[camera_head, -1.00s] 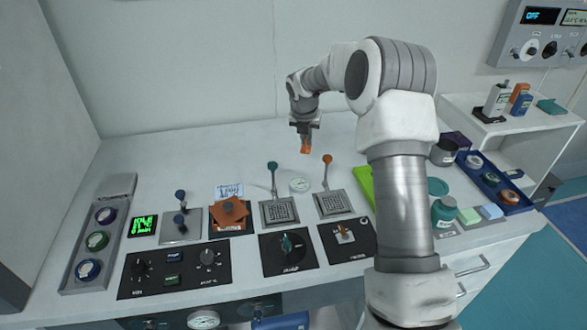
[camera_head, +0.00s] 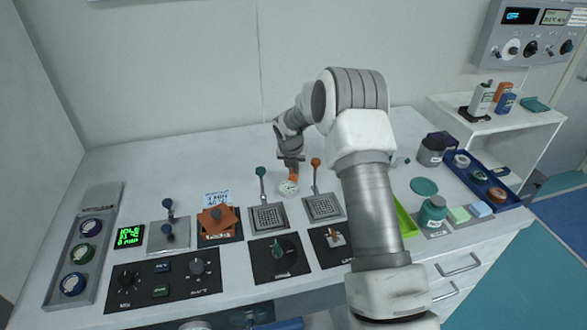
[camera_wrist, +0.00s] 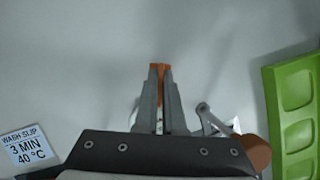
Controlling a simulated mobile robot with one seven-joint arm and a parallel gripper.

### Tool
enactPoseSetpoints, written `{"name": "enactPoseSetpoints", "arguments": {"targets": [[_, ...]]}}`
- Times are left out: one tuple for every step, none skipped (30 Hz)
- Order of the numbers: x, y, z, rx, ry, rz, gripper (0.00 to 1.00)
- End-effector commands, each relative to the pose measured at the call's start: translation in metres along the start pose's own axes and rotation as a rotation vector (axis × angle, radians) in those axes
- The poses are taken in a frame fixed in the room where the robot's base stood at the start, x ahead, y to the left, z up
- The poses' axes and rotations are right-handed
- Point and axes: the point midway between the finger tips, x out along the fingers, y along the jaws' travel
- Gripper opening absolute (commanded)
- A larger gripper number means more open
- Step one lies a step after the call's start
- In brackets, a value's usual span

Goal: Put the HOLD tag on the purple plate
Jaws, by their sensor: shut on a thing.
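My gripper (camera_head: 291,166) is shut on a small orange piece (camera_head: 294,177). The piece also shows between the fingertips (camera_wrist: 160,92) in the wrist view, as an orange end (camera_wrist: 160,67). No lettering can be read on it, so I cannot tell whether it is the HOLD tag.
A teal-knobbed lever (camera_head: 261,172) and an orange-knobbed lever (camera_head: 316,163) stand close beside my gripper. A green tray (camera_wrist: 292,110) lies to the right, partly behind my arm. A wash slip card (camera_head: 217,198) is left. The table behind the levers is clear.

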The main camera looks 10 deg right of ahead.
Motion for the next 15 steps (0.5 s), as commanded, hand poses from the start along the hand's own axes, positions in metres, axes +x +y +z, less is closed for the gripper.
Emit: {"name": "enactPoseSetpoints", "arguments": {"targets": [[-0.0007,-0.0001,0.0006,0.001,-0.001,0.000,0.00],[-0.0007,-0.0001,0.0006,0.001,-0.001,0.000,0.00],[-0.0006,-0.0001,0.0005,0.001,0.000,0.000,0.00],[-0.0001,-0.0001,0.0003,0.001,0.000,0.000,0.00],[0.0007,-0.0002,-0.0001,0.001,0.000,0.000,0.00],[0.0021,-0.0002,-0.0007,0.001,0.000,0.000,0.00],[0.0023,-0.0002,-0.0008,0.001,0.000,0.000,0.08],[0.0017,-0.0002,-0.0004,0.001,0.000,0.000,0.13],[0.0016,-0.0002,-0.0004,0.001,0.000,0.000,0.21],[0.0015,-0.0002,-0.0004,0.001,0.000,0.000,0.26],[0.0015,-0.0002,-0.0004,0.001,0.000,0.000,0.31],[0.0015,-0.0002,-0.0004,0.001,0.000,0.000,0.36],[0.0014,-0.0002,-0.0003,0.001,0.000,0.000,0.36],[0.0014,-0.0002,-0.0003,0.001,0.000,0.000,0.36],[0.0014,-0.0002,-0.0003,0.001,0.000,0.000,0.36]]}}
